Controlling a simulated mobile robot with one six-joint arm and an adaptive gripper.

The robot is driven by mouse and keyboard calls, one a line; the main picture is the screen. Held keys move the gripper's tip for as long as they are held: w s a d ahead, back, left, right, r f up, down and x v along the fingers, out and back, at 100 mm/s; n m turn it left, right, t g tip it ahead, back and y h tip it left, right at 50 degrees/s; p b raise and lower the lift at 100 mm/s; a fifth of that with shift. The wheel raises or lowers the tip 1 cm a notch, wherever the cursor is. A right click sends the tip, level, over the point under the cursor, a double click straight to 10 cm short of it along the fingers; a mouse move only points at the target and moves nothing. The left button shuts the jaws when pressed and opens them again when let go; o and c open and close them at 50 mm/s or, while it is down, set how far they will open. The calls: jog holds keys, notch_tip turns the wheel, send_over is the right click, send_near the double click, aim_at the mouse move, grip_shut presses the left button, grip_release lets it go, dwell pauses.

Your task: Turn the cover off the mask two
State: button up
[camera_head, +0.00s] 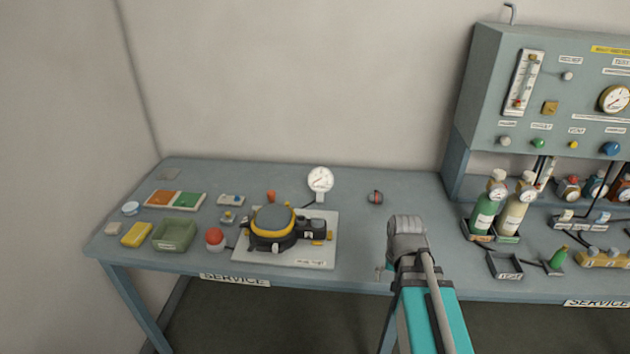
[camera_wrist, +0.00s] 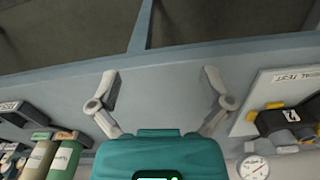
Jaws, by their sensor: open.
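A black mask (camera_head: 264,242) with a round grey cover (camera_head: 273,218) ringed in yellow lies on a white board (camera_head: 318,255) on the bench. In the wrist view part of the black mask (camera_wrist: 287,120), with a small number tag, shows at the right edge on the board labelled SEAL TEST; its cover is out of that view. My gripper (camera_wrist: 160,82) is open and empty over bare bench top. My arm stands to the right of the board in the head view, where the fingers are mostly hidden.
A white gauge (camera_head: 320,180) stands behind the board. A red dome button (camera_head: 214,237), green tray (camera_head: 174,234) and yellow block (camera_head: 137,234) lie left. Green and cream bottles (camera_head: 484,213) stand right, below a grey panel (camera_head: 535,90). The bench between board and bottles is mostly clear.

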jog(key=w+a+r+m+p, duration=0.4)
jog(key=w+a, duration=0.1)
jog(key=w, duration=0.2)
jog(key=w+a+r+m+p, duration=0.3)
jog(key=w+a+r+m, duration=0.15)
jog(key=w, duration=0.25)
notch_tip(320, 180, up, 5)
jog(key=m+p, duration=0.6)
jog(key=m, duration=0.2)
send_over(317, 215)
jog(key=shift+r, duration=0.15)
jog(key=shift+f, duration=0.2)
notch_tip(317, 215, down, 14)
jog(key=b, duration=1.3)
jog(key=shift+r+b, duration=0.25)
jog(key=shift+b, duration=0.1)
jog(key=c, duration=1.1)
